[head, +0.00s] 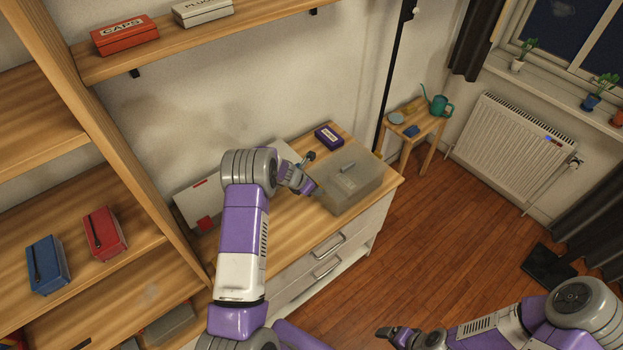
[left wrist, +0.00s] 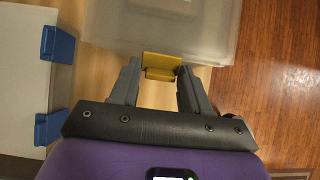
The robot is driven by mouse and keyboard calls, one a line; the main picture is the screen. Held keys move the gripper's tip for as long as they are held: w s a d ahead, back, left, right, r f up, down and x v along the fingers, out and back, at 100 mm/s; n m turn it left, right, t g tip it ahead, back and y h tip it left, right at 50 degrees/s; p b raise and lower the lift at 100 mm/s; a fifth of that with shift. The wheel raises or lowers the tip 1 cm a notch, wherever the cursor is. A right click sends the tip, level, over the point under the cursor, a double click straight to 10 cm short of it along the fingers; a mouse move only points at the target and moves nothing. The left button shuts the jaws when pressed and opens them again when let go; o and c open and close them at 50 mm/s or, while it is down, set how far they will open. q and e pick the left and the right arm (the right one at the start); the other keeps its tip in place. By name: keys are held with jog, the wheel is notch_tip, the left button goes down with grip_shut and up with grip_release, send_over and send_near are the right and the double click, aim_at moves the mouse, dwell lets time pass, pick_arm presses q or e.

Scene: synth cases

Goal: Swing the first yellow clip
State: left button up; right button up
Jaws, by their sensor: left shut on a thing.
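A translucent grey case (head: 352,186) with a handle on its lid sits on the wooden top of a drawer cabinet. A yellow clip (left wrist: 160,65) is on the side of the case facing my gripper in the left wrist view. My left gripper (left wrist: 157,80) has one finger on each side of this clip and is shut on it. In the head view my left gripper (head: 313,189) is at the left side of the case, and the clip between its fingers is too small to make out. My right gripper (head: 383,331) is low over the floor, away from the case; its jaws are unclear.
A white case with blue clips (left wrist: 55,45) lies left of my gripper in the wrist view. A purple box (head: 328,137) stands behind the translucent case. A shelf unit (head: 150,190) rises on the left. The floor (head: 440,225) right of the cabinet is clear.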

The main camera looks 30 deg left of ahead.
aim_at(320, 185)
pick_arm(q)
jog(key=shift+w+d+r+g+p, duration=0.15)
jog(key=shift+w+r+g+p, duration=0.3)
jog(key=shift+p, duration=0.45)
jog(key=shift+w+d+f+g+y+p, duration=0.1)
jog(key=shift+w+d+g+y+p, duration=0.05)
jog(key=shift+g+y+p, duration=0.35)
jog(key=shift+w+d+g, duration=0.1)
jog(key=shift+w+g, duration=0.25)
jog(key=shift+g, duration=0.2)
jog(key=shift+w+d+g+y+b, duration=0.15)
jog(key=shift+w+g+y+b, duration=0.25)
jog(key=shift+g+b, duration=0.45)
pick_arm(e)
jog(key=shift+r, duration=1.05)
pick_arm(q)
jog(key=o, duration=0.8)
